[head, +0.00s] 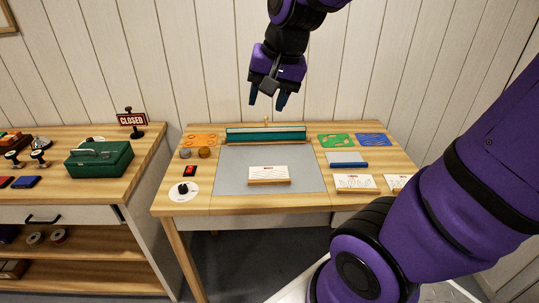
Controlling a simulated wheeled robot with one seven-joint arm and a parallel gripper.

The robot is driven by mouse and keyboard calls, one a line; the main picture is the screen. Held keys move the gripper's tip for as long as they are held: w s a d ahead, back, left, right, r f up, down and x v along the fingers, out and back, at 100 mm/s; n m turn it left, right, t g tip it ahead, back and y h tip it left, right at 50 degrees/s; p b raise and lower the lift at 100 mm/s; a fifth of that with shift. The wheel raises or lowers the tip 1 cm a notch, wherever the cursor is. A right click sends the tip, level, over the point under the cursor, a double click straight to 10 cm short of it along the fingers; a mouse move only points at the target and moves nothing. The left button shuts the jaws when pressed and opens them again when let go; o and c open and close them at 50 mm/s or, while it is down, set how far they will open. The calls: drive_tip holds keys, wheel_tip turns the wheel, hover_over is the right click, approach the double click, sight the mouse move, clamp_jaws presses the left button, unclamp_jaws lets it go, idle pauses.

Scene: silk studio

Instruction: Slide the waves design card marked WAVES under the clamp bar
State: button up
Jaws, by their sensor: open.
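A blue card (374,140) with a wavy pattern lies flat at the back right of the table; its lettering is too small to read. A long teal bar (265,134), which looks like the clamp bar, lies along the back edge of a grey board (225,180). I cannot tell whether there is a gap under it. My gripper (268,100) is open, fingers down and empty, in the air above the teal bar and left of the blue card.
A green card (337,141) lies just left of the blue one, an orange card (201,140) at the back left. A blue-edged block (347,160) and paper cards on wooden stands (356,184) are at right. Another stand (268,175) is on the board.

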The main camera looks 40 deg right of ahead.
drive_tip(key=w+d+f+m+g, duration=0.1)
drive_tip(key=w+d+f+m, duration=0.2)
drive_tip(key=w+f+m, duration=0.3)
drive_tip(key=m+g+h, duration=0.1)
drive_tip(key=m+g, duration=0.2)
drive_tip(key=m, duration=0.9)
hover_over(270, 180)
wheel_tip(270, 180, down, 22)
drive_tip(key=shift+a, duration=0.1)
wheel_tip(270, 180, down, 11)
drive_tip(key=shift+r, duration=0.15)
drive_tip(key=shift+c, duration=0.2)
clamp_jaws()
